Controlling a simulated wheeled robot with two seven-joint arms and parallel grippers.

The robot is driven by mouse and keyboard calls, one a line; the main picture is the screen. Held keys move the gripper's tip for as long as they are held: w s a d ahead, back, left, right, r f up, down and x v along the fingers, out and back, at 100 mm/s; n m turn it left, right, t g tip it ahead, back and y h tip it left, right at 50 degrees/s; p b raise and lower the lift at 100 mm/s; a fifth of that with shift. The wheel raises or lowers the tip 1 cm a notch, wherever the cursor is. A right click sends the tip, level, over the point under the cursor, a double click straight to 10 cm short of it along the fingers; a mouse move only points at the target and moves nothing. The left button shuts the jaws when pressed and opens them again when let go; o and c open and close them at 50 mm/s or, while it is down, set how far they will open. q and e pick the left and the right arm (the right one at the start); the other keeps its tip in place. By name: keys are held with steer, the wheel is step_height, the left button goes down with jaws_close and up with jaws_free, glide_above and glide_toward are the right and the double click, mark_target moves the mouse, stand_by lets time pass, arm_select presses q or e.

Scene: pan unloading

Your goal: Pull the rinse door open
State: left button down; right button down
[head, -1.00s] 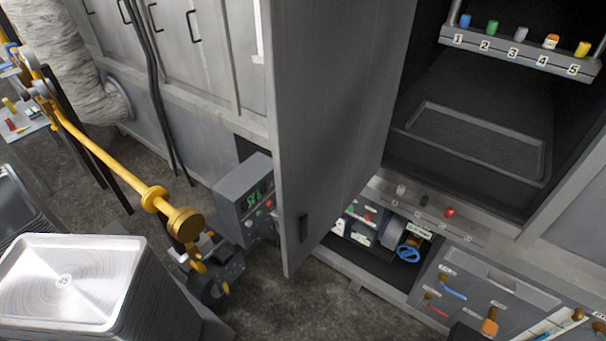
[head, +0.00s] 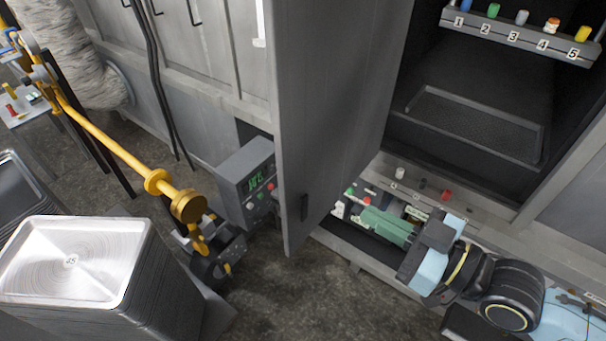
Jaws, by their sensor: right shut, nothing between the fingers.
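A tall grey door (head: 335,110) stands swung out from the dark chamber on the right, so the chamber front is open. I cannot read any label that says it is the rinse door. Its dark handle (head: 304,207) is near the lower left edge of the panel. My right gripper (head: 355,212) reaches in from the lower right, with greenish fingers pointing left toward the door. It is shut and empty, to the right of the door's lower part, over the low opening under the chamber. Whether it touches the door I cannot tell. My left gripper is not in view.
A numbered rack (head: 515,38) with coloured knobs crosses the chamber top, above a dark tray (head: 470,125). A grey control box (head: 245,180) and a yellow pipe (head: 120,155) stand left of the door. Stacked metal pans (head: 75,262) fill the lower left. Floor between is clear.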

arm_select(q)
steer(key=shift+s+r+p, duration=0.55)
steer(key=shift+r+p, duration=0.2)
steer(key=shift+p, duration=0.05)
arm_select(e)
glide_toward(287, 169)
steer(key=x, duration=0.7)
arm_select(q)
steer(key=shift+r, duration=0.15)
